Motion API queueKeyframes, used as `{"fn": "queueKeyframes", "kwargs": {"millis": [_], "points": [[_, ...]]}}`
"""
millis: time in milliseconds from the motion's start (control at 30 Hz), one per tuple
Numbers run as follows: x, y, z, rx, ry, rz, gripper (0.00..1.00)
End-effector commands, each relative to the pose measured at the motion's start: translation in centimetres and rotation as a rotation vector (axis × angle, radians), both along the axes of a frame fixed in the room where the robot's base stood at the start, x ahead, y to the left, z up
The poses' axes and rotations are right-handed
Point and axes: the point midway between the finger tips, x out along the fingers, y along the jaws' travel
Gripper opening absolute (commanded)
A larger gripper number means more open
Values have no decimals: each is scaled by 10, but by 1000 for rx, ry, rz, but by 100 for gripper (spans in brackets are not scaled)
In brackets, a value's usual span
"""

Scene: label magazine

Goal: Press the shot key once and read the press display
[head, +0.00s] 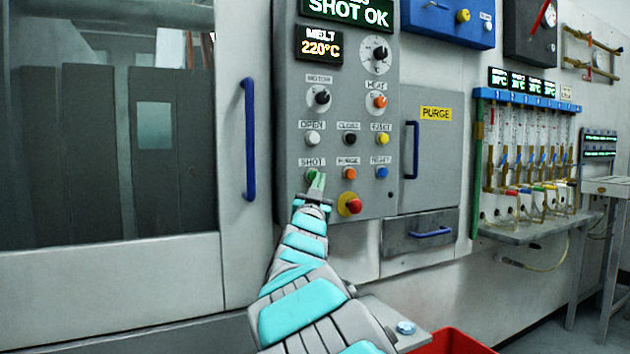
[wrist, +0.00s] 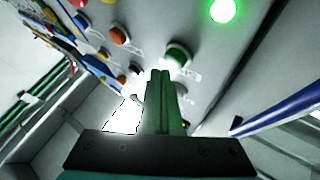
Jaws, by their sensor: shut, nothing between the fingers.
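The shot key (head: 311,174) is a green round button under the label SHOT, at the lower left of the grey control panel (head: 290,100). My gripper (head: 318,182) is shut and empty, with its green fingertips right at the key and partly covering it. In the wrist view, the shut fingers (wrist: 160,75) end close beside a green button (wrist: 178,55); I cannot tell whether they touch it. The press display (head: 347,12) at the panel's top reads SHOT OK in green; a line above is cut off by the frame edge.
A melt display (head: 320,45) reads 220°C. An orange purge key (head: 349,174), a blue reset key (head: 382,172) and a red emergency knob (head: 353,205) sit close by. A blue door handle (head: 249,140) stands left of the panel. A red bin (head: 452,343) is at the bottom.

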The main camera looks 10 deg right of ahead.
Motion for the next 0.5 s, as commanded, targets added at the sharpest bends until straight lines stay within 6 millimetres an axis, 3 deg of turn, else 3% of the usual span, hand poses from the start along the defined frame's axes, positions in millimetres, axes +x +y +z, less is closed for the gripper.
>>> {"fn": "queueKeyframes", "kwargs": {"millis": [500], "points": [[-7, -2, -3, 0, 1, -1, 0]]}}
